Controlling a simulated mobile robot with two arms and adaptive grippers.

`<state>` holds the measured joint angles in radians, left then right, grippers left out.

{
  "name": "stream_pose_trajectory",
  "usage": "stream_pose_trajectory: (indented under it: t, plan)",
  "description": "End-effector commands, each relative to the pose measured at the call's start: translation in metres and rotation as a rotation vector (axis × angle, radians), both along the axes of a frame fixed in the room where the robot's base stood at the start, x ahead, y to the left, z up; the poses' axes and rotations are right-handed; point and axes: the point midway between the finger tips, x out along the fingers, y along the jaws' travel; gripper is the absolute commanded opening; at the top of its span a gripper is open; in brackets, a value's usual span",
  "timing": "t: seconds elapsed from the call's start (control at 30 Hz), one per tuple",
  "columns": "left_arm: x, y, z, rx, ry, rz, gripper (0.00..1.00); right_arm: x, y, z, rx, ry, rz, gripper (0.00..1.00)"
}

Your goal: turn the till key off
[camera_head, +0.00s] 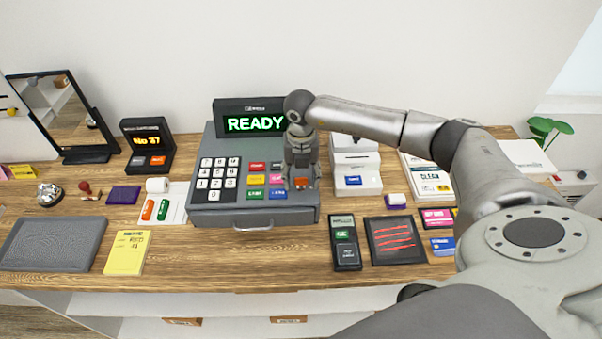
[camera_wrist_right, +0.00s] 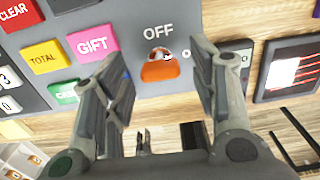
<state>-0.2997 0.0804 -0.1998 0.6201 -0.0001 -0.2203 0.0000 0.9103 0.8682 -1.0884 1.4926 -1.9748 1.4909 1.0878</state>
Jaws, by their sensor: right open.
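The grey till (camera_head: 265,211) stands in the middle of the counter. Its green display (camera_head: 255,124) reads READY. The orange till key (camera_head: 301,183) is at the right end of the till's top face. In the right wrist view the key (camera_wrist_right: 160,71) sits in its lock, below the printed word OFF (camera_wrist_right: 158,32), with a small white dot at its right. My right gripper (camera_head: 302,176) is over that right end. In the wrist view its fingers stand open on either side of the key, apart from it. I cannot tell the key's exact turn. My left gripper is not in view.
Coloured buttons (camera_head: 265,180) lie just left of the key. A white printer (camera_head: 357,180) stands close at the right. A card terminal (camera_head: 345,243) and a dark pad (camera_head: 395,240) lie in front at the right. Bare wood lies before the till drawer.

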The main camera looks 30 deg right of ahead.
Motion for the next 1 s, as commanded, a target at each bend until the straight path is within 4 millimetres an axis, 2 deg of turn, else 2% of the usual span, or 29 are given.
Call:
stream_pose_trajectory:
  t: [0.2, 0.23, 0.57, 0.77, 1.0]
  plan:
    - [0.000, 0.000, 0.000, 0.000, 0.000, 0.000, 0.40, 0.000, 0.000, -0.001, 0.000, 0.000, 0.000, 0.54]
    - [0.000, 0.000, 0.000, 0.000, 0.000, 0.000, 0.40, 0.000, 0.000, -0.001, 0.000, 0.000, 0.000, 0.51]
    - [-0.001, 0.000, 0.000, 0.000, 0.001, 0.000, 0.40, 0.000, 0.000, 0.000, 0.001, -0.001, -0.001, 0.09]
    - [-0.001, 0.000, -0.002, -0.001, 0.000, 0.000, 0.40, 0.000, 0.000, -0.001, 0.001, -0.001, 0.010, 0.08]
    - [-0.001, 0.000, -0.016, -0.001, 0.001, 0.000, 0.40, 0.000, 0.000, -0.003, 0.002, -0.001, 0.099, 0.08]
